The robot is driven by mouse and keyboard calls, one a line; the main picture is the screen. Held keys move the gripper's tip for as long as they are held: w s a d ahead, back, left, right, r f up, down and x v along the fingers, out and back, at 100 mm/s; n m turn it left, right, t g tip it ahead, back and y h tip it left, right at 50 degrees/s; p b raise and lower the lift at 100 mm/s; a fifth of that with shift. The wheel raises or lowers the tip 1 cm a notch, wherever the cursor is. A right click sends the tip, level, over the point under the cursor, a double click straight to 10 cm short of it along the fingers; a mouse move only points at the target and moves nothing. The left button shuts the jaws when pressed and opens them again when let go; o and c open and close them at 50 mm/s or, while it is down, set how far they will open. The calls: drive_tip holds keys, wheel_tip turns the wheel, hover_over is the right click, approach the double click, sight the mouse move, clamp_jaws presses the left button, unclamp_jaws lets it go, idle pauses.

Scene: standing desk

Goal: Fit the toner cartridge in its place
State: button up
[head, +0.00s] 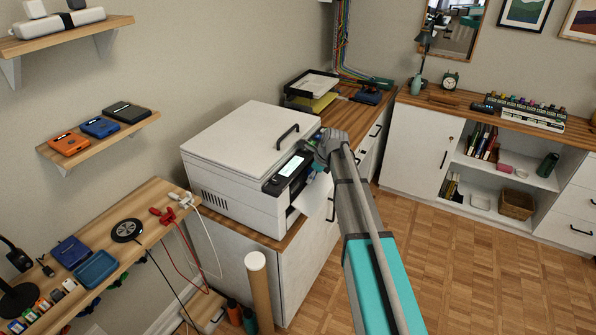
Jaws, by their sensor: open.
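The white printer (245,150) stands on a wooden-topped cabinet, with its lid down. Its dark front panel with a lit screen (291,168) faces right. My gripper (318,158) is open at the right front side of the printer, close to the panel. My arm runs from there toward the bottom of the picture and covers part of the printer's front and the cabinet. I cannot make out the toner cartridge; the opening in the printer's front is mostly shaded or hidden. I cannot tell whether the gripper touches the printer.
A paper tray (312,84) sits behind the printer. At the left, a desk (150,197) holds trays, a round charger and cables, with shelves above. A cardboard tube (260,290) stands before the printer cabinet. The parquet floor (470,275) at the right is clear.

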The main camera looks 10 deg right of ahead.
clamp_jaws()
drive_tip(key=shift+r, duration=0.2)
idle(0.5)
drive_tip(key=shift+r+p, duration=0.15)
drive_tip(key=shift+p, duration=0.2)
drive_tip(key=s+d, duration=1)
drive_tip(key=d, duration=0.4)
drive_tip(key=shift+s+d, duration=0.25)
drive_tip(key=shift+d, duration=0.05)
wheel_tip(320, 180, up, 2)
drive_tip(key=p, duration=0.2)
drive_tip(key=shift+r+p, duration=0.25)
drive_tip(key=shift+p, duration=0.05)
drive_tip(key=shift+w, duration=0.1)
